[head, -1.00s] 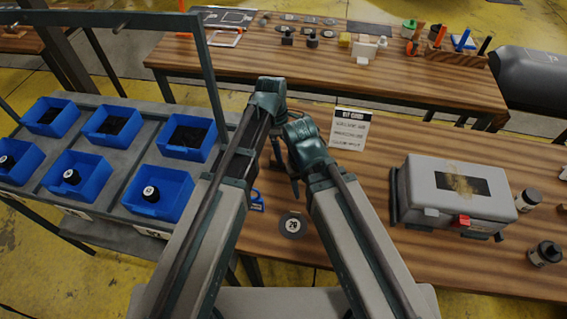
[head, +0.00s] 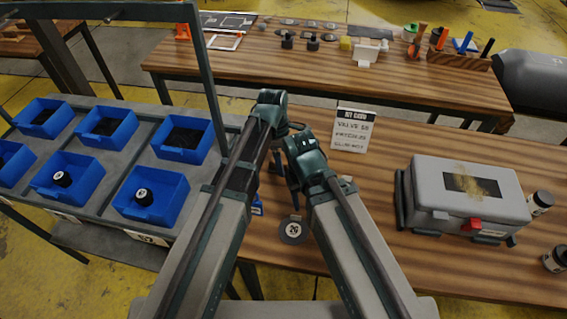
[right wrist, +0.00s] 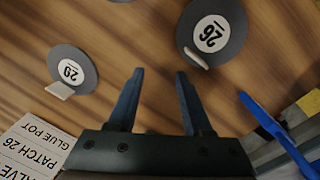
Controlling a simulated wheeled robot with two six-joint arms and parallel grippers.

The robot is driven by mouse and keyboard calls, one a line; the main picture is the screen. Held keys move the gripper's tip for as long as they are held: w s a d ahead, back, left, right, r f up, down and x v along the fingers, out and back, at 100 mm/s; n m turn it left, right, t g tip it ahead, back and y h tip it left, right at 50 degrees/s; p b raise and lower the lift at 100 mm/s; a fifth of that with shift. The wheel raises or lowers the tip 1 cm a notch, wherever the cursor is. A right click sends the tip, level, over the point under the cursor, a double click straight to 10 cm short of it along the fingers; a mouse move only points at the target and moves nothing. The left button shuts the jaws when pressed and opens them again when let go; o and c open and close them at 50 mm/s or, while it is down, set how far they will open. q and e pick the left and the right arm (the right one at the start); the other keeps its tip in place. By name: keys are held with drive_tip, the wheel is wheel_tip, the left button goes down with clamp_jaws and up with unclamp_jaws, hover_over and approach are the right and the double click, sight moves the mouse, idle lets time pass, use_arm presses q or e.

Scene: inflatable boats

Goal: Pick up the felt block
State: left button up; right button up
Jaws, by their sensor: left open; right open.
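I cannot identify the felt block with certainty. A small yellow block (head: 346,43) stands on the back table beside a white piece (head: 366,53), too small to tell its material. My left gripper (head: 277,160) is open over the near table, partly hidden behind my arms. My right gripper (right wrist: 160,88) is open, with nothing between its fingers in the right wrist view. Below it lie a dark round patch marked 26 (right wrist: 212,35), also in the head view (head: 293,230), and a smaller grey round patch marked 29 (right wrist: 73,70).
A printed card (head: 353,130) stands on the near table (head: 390,265). A grey case (head: 470,195) sits at right. A blue tool (right wrist: 278,135) lies near the table edge. A rack with blue bins (head: 150,193) stands at left. The back table (head: 430,80) holds several small items.

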use_arm(q)
drive_tip(key=shift+f, duration=0.25)
use_arm(e)
drive_tip(key=shift+f, duration=0.3)
use_arm(q)
drive_tip(key=shift+c, duration=0.3)
drive_tip(key=c, duration=1.3)
drive_tip(key=shift+r, duration=0.2)
use_arm(e)
drive_tip(key=shift+r, duration=0.25)
